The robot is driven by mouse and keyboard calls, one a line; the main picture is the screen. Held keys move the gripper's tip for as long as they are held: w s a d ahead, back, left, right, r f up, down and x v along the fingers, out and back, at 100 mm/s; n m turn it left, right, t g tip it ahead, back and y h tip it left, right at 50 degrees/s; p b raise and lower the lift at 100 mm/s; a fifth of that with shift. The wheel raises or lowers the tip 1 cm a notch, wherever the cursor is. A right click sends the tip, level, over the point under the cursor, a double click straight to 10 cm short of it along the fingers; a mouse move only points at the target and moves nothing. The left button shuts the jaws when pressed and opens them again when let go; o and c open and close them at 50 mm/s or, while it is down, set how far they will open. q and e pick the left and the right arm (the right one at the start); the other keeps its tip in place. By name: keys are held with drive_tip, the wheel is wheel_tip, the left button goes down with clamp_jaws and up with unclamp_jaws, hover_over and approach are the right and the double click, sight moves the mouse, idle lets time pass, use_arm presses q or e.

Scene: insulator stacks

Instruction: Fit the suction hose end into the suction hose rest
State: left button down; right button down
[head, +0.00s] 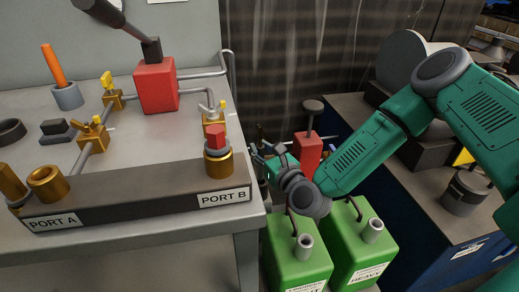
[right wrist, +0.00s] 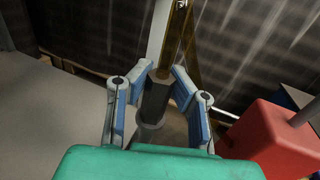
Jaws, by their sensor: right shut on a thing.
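My right gripper (head: 266,158) is beside the right edge of the bench, above the green containers. In the right wrist view the gripper (right wrist: 158,90) has its blue-padded fingers on both sides of a dark grey angular piece, which looks like the suction hose end (right wrist: 154,100). A lighter grey tube (right wrist: 150,134) shows below it, and a brown rod-like part runs up behind it. The fingers are shut on this piece. In the head view it is mostly hidden by the gripper. I cannot tell which fixture is the suction hose rest. My left gripper is not in view.
The bench carries a red pump (head: 156,86), a PORT A / PORT B manifold (head: 135,198), brass valves and a grey cup (head: 67,96) with an orange stick. Green containers (head: 298,262) stand below my right gripper. Another red block (head: 307,150) is close behind it.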

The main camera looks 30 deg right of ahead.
sight(262, 169)
drive_tip(key=shift+d, duration=0.1)
idle(0.7)
drive_tip(key=shift+f+b, duration=2.4)
drive_tip(key=shift+b, duration=0.15)
drive_tip(key=shift+f+b, duration=0.5)
drive_tip(key=shift+f, duration=0.55)
drive_tip(key=c, duration=1.4)
unclamp_jaws()
drive_tip(key=s, duration=0.7)
drive_tip(key=shift+s+d, duration=0.25)
drive_tip(key=shift+f, duration=0.1)
